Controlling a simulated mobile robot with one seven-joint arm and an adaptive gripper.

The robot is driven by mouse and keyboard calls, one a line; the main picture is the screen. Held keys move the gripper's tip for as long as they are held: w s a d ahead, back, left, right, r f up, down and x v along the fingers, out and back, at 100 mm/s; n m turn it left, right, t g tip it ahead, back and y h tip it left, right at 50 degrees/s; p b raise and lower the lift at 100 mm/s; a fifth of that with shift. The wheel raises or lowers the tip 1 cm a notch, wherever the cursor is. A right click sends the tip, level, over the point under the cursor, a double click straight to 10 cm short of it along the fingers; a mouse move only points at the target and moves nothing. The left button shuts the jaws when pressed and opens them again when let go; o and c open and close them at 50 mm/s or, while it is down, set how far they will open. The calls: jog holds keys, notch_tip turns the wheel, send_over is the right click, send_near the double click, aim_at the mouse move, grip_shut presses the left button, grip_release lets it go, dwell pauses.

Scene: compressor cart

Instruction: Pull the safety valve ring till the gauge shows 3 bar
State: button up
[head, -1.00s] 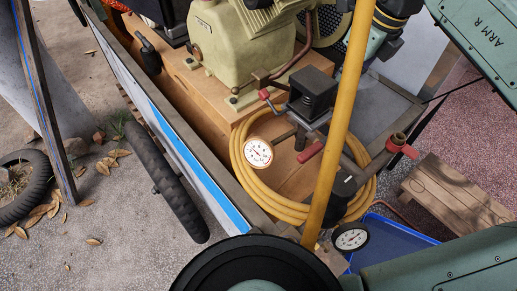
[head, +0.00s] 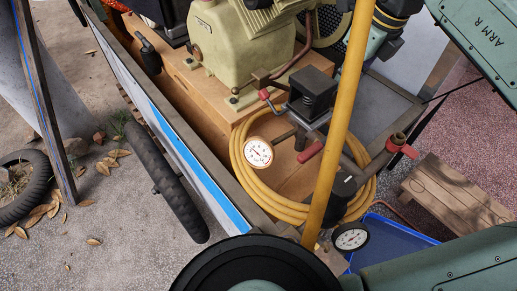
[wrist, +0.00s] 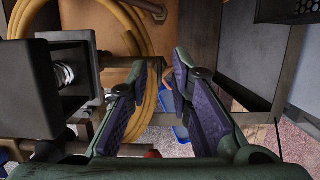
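The white gauge (head: 258,152) faces up in front of the coiled yellow hose in the head view. Its needle is thin and too small to read exactly. A second, dark-rimmed gauge (head: 350,237) sits lower right. I cannot make out the safety valve ring in either view. My gripper (wrist: 160,72) shows in the wrist view with its two purple-padded fingers apart and nothing visibly held between them. A black box (wrist: 30,90) is close on its left. A small red rounded part (wrist: 152,154) shows low between the fingers. In the head view the fingers are not clearly visible.
A yellow pole (head: 340,120) crosses in front of the cart in the head view. A blue tray (head: 400,232) and wooden bench (head: 455,190) are at right.

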jog(key=shift+o, duration=1.4)
jog(key=shift+r+p, duration=2)
jog(key=shift+r, duration=0.95)
